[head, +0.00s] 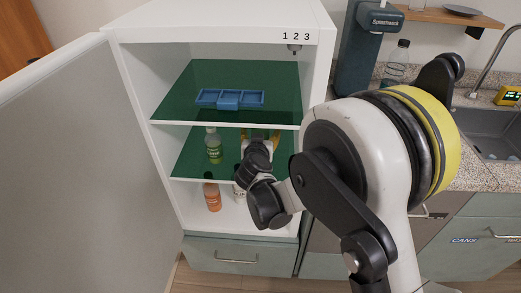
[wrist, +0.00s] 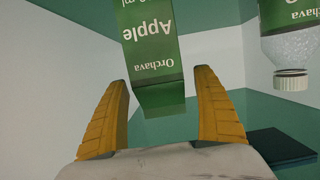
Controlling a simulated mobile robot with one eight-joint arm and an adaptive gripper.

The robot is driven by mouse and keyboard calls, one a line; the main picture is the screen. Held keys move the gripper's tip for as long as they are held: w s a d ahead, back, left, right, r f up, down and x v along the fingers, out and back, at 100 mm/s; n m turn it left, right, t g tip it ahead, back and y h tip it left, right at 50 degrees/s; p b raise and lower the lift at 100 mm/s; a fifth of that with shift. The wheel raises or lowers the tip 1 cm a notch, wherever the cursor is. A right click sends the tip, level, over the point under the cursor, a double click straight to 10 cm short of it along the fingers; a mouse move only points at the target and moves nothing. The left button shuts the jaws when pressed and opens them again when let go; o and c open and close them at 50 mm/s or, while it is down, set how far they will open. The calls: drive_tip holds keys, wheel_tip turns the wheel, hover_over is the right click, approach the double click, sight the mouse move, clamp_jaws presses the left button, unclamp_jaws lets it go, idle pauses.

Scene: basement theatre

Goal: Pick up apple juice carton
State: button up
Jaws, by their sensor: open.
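The apple juice carton (wrist: 153,55) is green and white with "Orchava Apple" on its side. It shows upside down in the wrist view, ahead of my gripper (wrist: 161,80). My gripper is open, with one yellow finger on each side of the carton's near end; I cannot tell whether either finger touches it. In the head view my gripper (head: 262,134) reaches into the middle shelf of the open fridge (head: 225,33). The carton cannot be made out there, behind my arm.
A green-labelled bottle (head: 213,146) stands left of my gripper; a clear bottle with a white cap (wrist: 290,55) shows in the wrist view. A blue tray (head: 230,99) lies on the upper shelf. An orange bottle (head: 212,195) stands below. The open door (head: 85,170) is at left.

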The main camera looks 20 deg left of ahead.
drive_tip(key=c, duration=1.5)
drive_tip(key=shift+r, duration=0.1)
